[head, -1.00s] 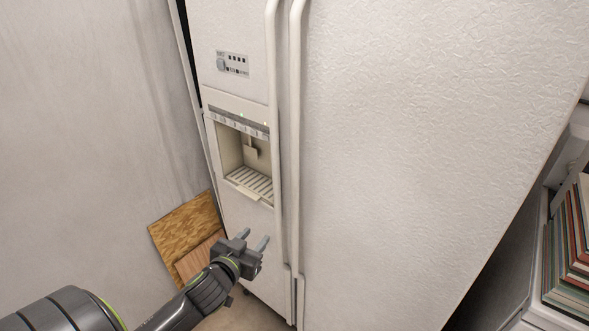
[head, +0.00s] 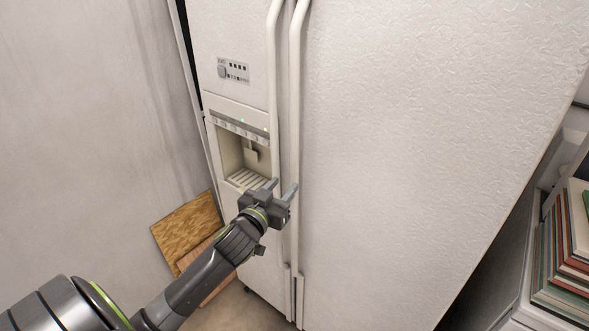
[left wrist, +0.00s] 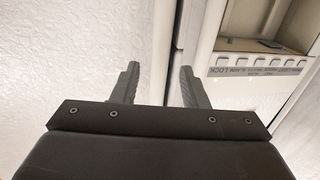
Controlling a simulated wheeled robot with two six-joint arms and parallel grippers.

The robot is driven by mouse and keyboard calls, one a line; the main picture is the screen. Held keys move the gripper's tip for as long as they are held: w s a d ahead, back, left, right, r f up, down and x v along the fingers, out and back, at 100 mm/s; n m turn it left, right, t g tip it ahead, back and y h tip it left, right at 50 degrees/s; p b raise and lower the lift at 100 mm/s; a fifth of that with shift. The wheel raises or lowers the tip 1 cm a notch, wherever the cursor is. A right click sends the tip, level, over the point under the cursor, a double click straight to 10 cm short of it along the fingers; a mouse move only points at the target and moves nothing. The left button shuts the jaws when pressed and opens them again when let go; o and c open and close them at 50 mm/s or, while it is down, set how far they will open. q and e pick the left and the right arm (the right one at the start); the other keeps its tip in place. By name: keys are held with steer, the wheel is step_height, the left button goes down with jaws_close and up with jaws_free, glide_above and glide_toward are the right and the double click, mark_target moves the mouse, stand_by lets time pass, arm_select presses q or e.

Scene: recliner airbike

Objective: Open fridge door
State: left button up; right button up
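The fridge is white with two tall doors side by side. The narrow left door (head: 225,30) has a water and ice dispenser (head: 245,150); the wide right door (head: 420,130) has a rough surface. Both doors look shut. Two long vertical handles, the left door handle (head: 274,80) and the right door handle (head: 296,90), run side by side at the seam. My left gripper (head: 285,186) is open, its fingers in front of the handles just below the dispenser's level. In the left wrist view the open fingers (left wrist: 158,85) point toward the handle area; contact cannot be told. My right gripper is not in view.
A grey wall (head: 90,120) stands close on the left. Wooden boards (head: 188,235) lean low between the wall and the fridge. A stack of books or boards (head: 565,245) sits on a white surface at the right. Floor shows below the fridge's left door.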

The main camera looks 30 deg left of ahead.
mark_target(293, 175)
arm_select(q)
steer(key=shift+w+a+p, duration=0.2)
steer(key=shift+w+p, duration=0.2)
steer(key=shift+w, duration=1.4)
steer(key=shift+w+a+p, duration=0.2)
steer(key=shift+w+p, duration=0.15)
steer(key=shift+w, duration=1.4)
steer(key=shift+c, duration=0.3)
jaws_close()
